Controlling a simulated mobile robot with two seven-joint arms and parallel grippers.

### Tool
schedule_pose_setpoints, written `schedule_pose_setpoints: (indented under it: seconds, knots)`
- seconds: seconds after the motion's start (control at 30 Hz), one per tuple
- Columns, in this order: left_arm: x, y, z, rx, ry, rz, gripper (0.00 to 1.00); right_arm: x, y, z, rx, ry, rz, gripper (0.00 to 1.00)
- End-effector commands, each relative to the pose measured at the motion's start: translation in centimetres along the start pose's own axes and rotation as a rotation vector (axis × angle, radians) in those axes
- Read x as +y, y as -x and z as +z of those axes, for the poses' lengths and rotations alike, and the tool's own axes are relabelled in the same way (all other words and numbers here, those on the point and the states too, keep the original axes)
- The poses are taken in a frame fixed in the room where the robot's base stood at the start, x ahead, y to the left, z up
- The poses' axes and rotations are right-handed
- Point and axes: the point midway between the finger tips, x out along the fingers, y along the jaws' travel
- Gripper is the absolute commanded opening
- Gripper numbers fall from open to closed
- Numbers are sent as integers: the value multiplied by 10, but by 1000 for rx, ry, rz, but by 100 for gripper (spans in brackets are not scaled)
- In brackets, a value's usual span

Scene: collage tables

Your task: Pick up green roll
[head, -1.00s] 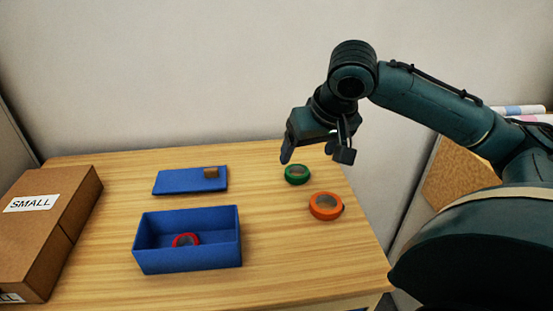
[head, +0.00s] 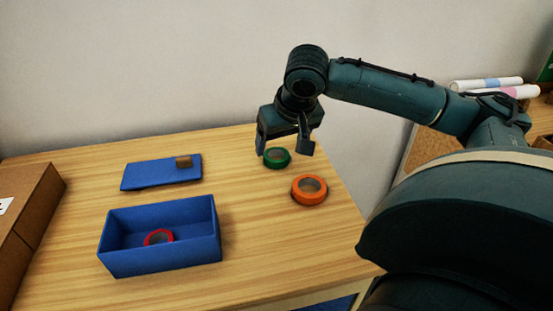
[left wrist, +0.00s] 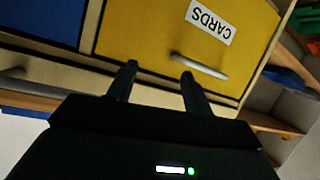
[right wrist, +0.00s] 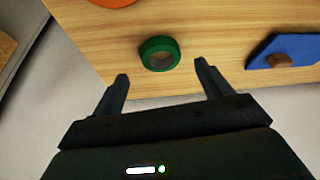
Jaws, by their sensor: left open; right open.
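The green roll (head: 277,158) lies flat on the wooden table near its back right part. In the right wrist view the green roll (right wrist: 160,53) lies ahead of the fingertips, between their lines. My right gripper (head: 285,150) is open and empty, over or close behind the roll in the head view. Its two fingers show apart in the right wrist view (right wrist: 161,70). My left gripper (left wrist: 159,72) is open and empty in the left wrist view, in front of a yellow drawer labelled CARDS (left wrist: 200,40). It does not show in the head view.
An orange roll (head: 309,190) lies just in front of the green one. A blue box (head: 165,255) holds a red roll (head: 158,237). A blue lid (head: 150,175) with a brown handle lies behind the box. A cardboard box (head: 35,215) stands at the left. Bare table (head: 245,225) lies between.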

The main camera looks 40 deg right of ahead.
Motion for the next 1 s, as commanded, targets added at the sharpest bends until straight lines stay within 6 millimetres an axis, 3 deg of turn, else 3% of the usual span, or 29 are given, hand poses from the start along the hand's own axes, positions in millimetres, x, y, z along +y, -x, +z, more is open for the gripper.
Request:
schedule_pose_setpoints:
  seconds: [0.23, 0.5, 1.0]
  knots:
    - [-3, 0, 3, 22, -12, -6, 51, -2, -39, 1, -3, 1, 0, 77]
    - [-2, 5, -2, 35, -12, -6, 51, -2, -43, 0, -1, 2, -1, 77]
    - [-2, 4, 1, 26, -10, -5, 51, -2, -43, 0, -1, 1, -1, 36]
